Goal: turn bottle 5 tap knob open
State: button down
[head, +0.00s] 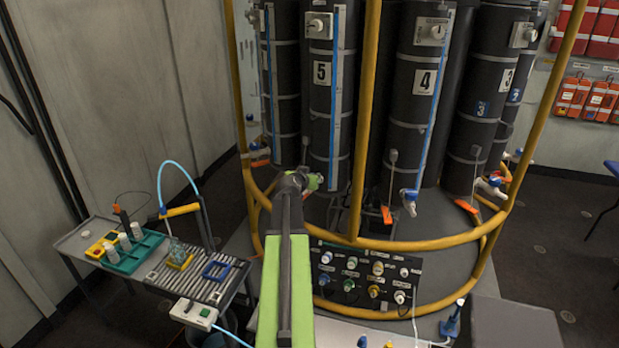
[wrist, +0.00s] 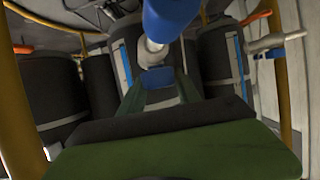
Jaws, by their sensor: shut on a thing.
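Bottle 5 (head: 320,110) is a tall black cylinder with a white "5" label and a blue stripe, standing in the rack. My gripper (head: 313,182) is at its lower end, where the arm hides the tap in the head view. In the wrist view my gripper's dark pad and green finger fill the bottom. The jaws are shut on the blue tap knob (wrist: 157,77), which shows just beyond the dark pad. A larger blue tap part (wrist: 175,15) hangs close above, with a pale fitting behind it. The knob's exact angle is hard to tell.
A yellow rail (head: 400,243) curves around the rack, with an upright post (head: 364,120) just right of my gripper. Bottle 4's blue tap (head: 409,200) is to the right. A valve panel (head: 365,278) is below. A bench (head: 150,275) with trays stands at left.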

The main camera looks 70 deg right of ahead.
jog(key=n+t+y, duration=0.1)
jog(key=n+t, duration=0.3)
jog(key=t, duration=0.1)
jog(key=shift+s+d, duration=0.1)
jog(key=shift+s, duration=0.05)
jog(key=shift+n+t+y, duration=0.8)
jog(key=shift+n+t, duration=0.3)
jog(key=shift+n, duration=0.5)
jog(key=c, duration=0.9)
grip_release()
jog(key=shift+f, duration=0.1)
jog(key=shift+o, duration=0.2)
jog(key=shift+t, duration=0.3)
jog(key=shift+y, duration=0.3)
